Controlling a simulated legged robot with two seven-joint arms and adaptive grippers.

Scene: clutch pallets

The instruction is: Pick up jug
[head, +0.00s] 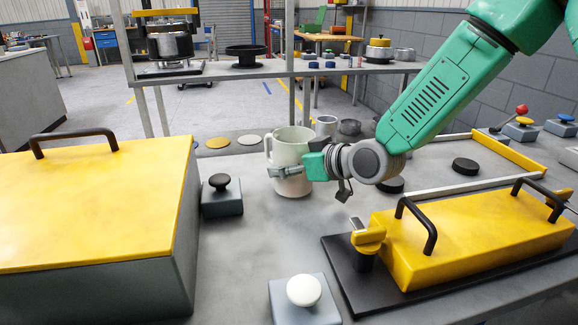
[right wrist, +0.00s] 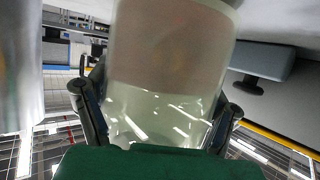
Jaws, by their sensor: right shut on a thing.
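The pale grey-white jug (head: 290,148) stands upright on the grey worktop, near the middle of the head view, with its handle on its left side. My right gripper (head: 285,171) reaches in from the right and is shut around the jug's lower body. In the right wrist view the jug (right wrist: 165,75) fills the middle, between the two dark fingers of the right gripper (right wrist: 160,118). Whether the jug's base touches the worktop is hard to tell. My left gripper is not in view.
A yellow-lidded box (head: 95,200) with a black handle fills the left. A black-knobbed block (head: 221,195) and white-knobbed block (head: 303,295) stand nearer. A yellow cover with handles (head: 460,240) lies on the right. A grey cup (head: 326,126) stands just behind the jug.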

